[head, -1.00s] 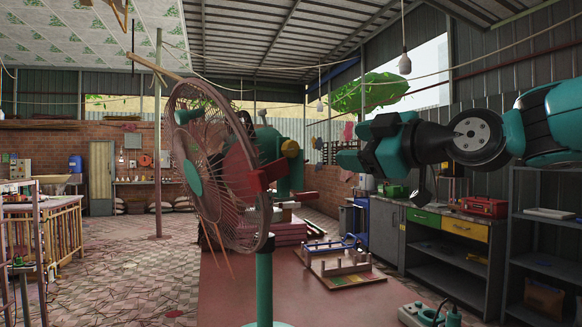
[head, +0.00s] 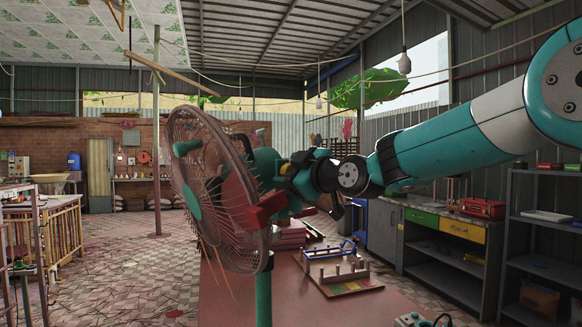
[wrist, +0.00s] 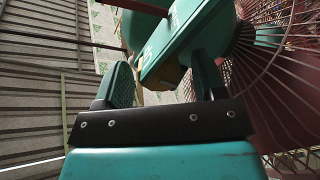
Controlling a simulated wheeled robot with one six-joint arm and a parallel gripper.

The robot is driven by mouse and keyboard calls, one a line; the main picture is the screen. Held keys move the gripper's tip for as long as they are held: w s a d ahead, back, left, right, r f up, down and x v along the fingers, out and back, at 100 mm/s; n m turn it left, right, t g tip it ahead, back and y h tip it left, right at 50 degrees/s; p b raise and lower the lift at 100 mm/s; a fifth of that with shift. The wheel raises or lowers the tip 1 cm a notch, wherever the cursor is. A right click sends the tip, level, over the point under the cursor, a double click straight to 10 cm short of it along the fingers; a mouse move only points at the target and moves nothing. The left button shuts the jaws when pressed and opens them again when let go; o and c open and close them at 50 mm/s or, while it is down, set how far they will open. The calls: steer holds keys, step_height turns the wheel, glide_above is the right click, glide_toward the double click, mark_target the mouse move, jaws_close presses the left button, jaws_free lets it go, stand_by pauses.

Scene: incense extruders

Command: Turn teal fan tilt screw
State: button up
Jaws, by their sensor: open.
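The teal pedestal fan (head: 264,295) stands at the left of the table, its round wire cage (head: 215,190) facing left. Its teal motor housing (head: 264,165) is behind the cage and shows large in the wrist view (wrist: 190,35). The yellow-brown tilt screw knob (wrist: 165,73) shows in the wrist view under the housing, between my finger tips as seen from there. My gripper (wrist: 160,75) is open, with one teal finger on each side of the knob. I cannot tell whether they touch it. In the head view my gripper (head: 290,172) is close against the housing's right side and hides most of the knob.
The wire cage (wrist: 275,85) is close on the right in the wrist view. The reddish table (head: 285,300) holds a wooden peg rack (head: 340,271) and a blue frame (head: 328,249). A drawer cabinet (head: 440,245) stands at right.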

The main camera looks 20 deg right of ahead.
steer(key=c, duration=0.9)
steer(key=shift+f+m+b, duration=0.1)
steer(key=shift+m+b, duration=0.85)
steer(key=shift+m, duration=0.25)
steer(key=m+b, duration=0.2)
steer(key=m, duration=0.2)
steer(key=m+b, duration=0.1)
steer(key=m, duration=0.3)
steer(key=shift+w, duration=0.1)
steer(key=shift+d+m+b, duration=0.1)
steer(key=shift+m+b, duration=0.2)
steer(key=shift+m, duration=1.5)
